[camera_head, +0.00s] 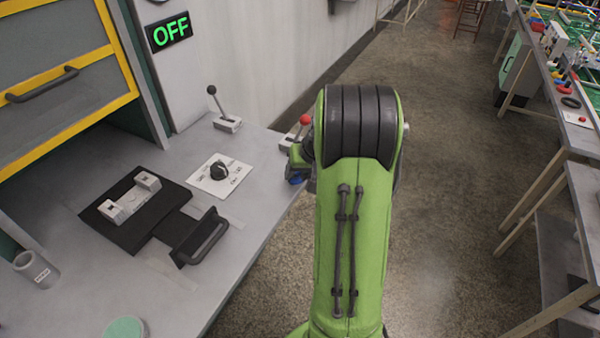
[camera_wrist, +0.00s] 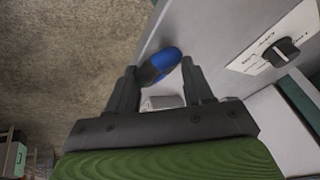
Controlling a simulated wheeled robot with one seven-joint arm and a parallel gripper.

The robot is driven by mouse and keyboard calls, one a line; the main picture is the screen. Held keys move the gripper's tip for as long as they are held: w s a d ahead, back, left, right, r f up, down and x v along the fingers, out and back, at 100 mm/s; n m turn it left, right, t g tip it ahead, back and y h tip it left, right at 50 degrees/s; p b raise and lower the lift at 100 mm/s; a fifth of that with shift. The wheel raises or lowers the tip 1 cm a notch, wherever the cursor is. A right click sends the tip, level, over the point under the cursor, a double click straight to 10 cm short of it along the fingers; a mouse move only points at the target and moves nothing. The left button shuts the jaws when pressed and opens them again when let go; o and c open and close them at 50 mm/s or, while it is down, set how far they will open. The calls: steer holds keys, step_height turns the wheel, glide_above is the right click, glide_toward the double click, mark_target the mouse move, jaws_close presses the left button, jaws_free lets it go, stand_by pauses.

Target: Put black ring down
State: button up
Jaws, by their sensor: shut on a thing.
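My gripper (camera_wrist: 160,85) is at the right edge of the grey workbench, with a finger on each side of a blue-and-black handle (camera_wrist: 160,66). It is shut on this handle. In the head view my green arm hides most of the gripper, and only a bit of the blue handle (camera_head: 297,181) shows. A pale block (camera_wrist: 162,102) sits between the fingers, below the handle. A small black ring-like thing (camera_head: 571,102) lies on the far bench at right, well away from my gripper. No black ring shows in my gripper.
The workbench (camera_head: 165,310) holds a black-knobbed lever (camera_head: 227,123), a red-knobbed lever (camera_head: 304,121), a rotary dial (camera_head: 219,171) and a black pad with a handle (camera_head: 200,236). A sign (camera_head: 169,32) reads OFF. Open floor (camera_head: 450,220) lies between the benches.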

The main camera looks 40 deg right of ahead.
steer(key=shift+f, duration=0.25)
steer(key=o, duration=1.1)
steer(key=shift+r, duration=0.1)
